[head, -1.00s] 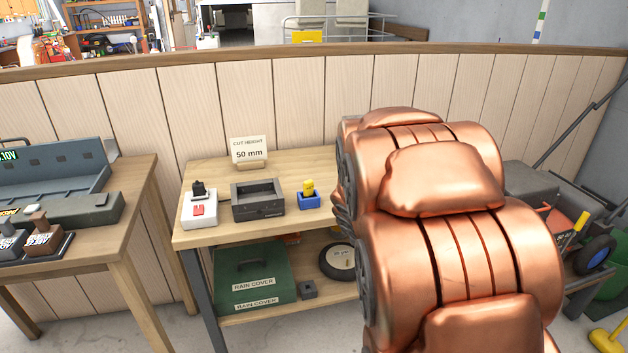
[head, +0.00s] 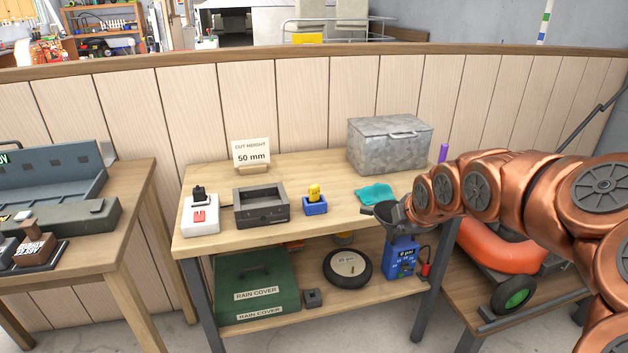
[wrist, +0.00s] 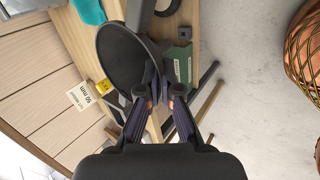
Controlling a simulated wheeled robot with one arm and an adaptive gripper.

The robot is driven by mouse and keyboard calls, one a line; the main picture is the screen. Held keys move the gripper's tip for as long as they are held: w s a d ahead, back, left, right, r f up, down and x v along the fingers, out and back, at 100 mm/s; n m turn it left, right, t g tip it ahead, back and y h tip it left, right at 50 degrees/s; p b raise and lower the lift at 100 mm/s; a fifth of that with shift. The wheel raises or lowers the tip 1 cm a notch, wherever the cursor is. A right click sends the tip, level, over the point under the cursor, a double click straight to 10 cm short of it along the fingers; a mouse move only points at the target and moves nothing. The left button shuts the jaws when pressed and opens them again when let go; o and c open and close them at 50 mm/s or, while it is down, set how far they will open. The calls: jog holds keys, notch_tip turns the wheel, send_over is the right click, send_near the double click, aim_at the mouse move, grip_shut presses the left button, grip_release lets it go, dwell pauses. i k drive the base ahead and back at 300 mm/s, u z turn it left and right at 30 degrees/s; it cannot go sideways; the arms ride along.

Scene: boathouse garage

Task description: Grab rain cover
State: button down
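A dark green box (head: 257,279) with a lid handle, labelled RAIN COVER on lid and front, sits on the lower shelf of the middle bench. The green box (wrist: 179,64) is partly seen beyond my fingers in the wrist view. My gripper (head: 397,212) is at the bench's front right, above and to the right of the box, not touching it. In the wrist view its fingers (wrist: 165,94) are close together on a dark, round, bowl-like piece (wrist: 127,62). That piece (head: 386,218) also shows at the gripper in the head view; its exact kind is unclear.
A wooden bench (head: 320,217) bears a grey bin (head: 390,148), a teal cloth (head: 376,194), and a dark tray (head: 261,206). A wheel (head: 347,268), small dark block (head: 312,298) and blue device (head: 402,257) share the lower shelf. Floor shows in front.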

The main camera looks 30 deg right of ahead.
aim_at(249, 287)
jog(key=i, duration=0.85)
